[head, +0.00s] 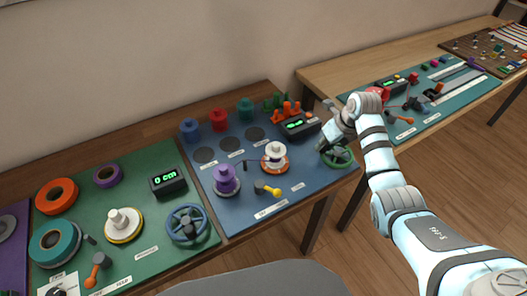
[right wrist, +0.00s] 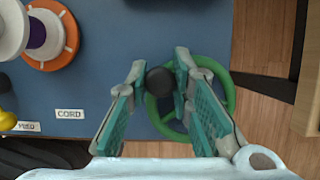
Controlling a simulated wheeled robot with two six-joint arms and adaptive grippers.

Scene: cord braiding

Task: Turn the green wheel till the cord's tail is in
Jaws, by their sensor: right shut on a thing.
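The green wheel (head: 338,157) lies at the right end of the blue board, partly hidden by my right gripper (head: 326,142) in the head view. In the right wrist view the wheel's green rim (right wrist: 232,95) shows around and beyond the fingers. My right gripper (right wrist: 160,78) is shut on the wheel's dark round knob (right wrist: 160,82), which sits between the fingertips. A white spool on an orange base (head: 274,157) stands left of the wheel, and it also shows in the right wrist view (right wrist: 58,42). I cannot make out the cord's tail. My left gripper is not in view.
A display with green digits (head: 300,126) stands behind the wheel, near orange pegs (head: 285,109). A yellow-tipped lever (head: 270,190) and a purple spool (head: 226,180) are to the left. The green board (head: 140,250) has a blue wheel (head: 186,224).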

